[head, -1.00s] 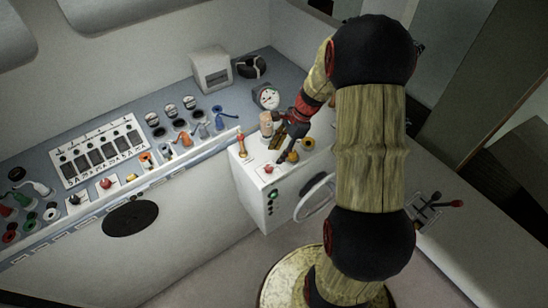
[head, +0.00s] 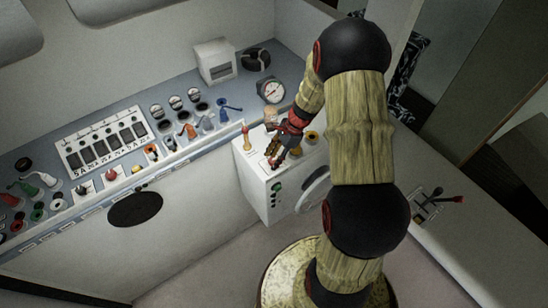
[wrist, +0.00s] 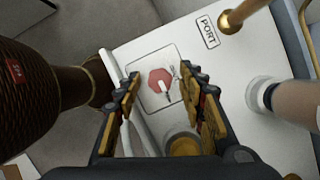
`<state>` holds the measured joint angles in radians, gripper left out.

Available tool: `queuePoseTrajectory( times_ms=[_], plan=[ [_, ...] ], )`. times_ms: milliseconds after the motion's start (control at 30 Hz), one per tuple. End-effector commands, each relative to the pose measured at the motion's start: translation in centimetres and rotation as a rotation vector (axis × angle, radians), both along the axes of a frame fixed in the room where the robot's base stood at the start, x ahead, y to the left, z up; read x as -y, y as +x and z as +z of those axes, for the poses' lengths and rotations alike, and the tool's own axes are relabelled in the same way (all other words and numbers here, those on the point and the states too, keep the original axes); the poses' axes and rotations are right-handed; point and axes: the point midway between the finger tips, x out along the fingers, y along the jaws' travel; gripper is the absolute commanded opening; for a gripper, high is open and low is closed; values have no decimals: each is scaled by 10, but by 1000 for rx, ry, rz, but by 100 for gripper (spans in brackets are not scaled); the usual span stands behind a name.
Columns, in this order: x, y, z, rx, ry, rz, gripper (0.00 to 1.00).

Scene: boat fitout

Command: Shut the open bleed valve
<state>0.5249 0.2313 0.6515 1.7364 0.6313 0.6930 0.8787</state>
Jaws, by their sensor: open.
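My gripper (head: 276,154) is open over the top of the white console box (head: 249,183). In the wrist view its two fingers (wrist: 160,73) stand either side of a red disc with a small white handle (wrist: 158,81) on an outlined plate; contact is not shown. In the head view my gripper hides this disc. No part is labelled as a bleed valve. I cannot tell which valve is open.
An orange-red lever (head: 246,139), a pale cylinder (head: 271,117) and a yellow knob (head: 312,138) crowd the box top. A PORT label (wrist: 208,32) lies beside the plate. A round gauge (head: 272,91) stands behind.

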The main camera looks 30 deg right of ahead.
Motion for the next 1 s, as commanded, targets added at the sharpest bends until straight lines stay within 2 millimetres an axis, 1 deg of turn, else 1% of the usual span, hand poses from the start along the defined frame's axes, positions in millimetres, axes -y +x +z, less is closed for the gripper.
queuePoseTrajectory(
  times_ms=[67, 767, 1000],
  plan=[
    [0, 0, 0, 0, 0, 0, 40],
    [0, 0, 0, 0, 0, 0, 0],
    [0, 0, 0, 0, 0, 11, 0]
  ],
)
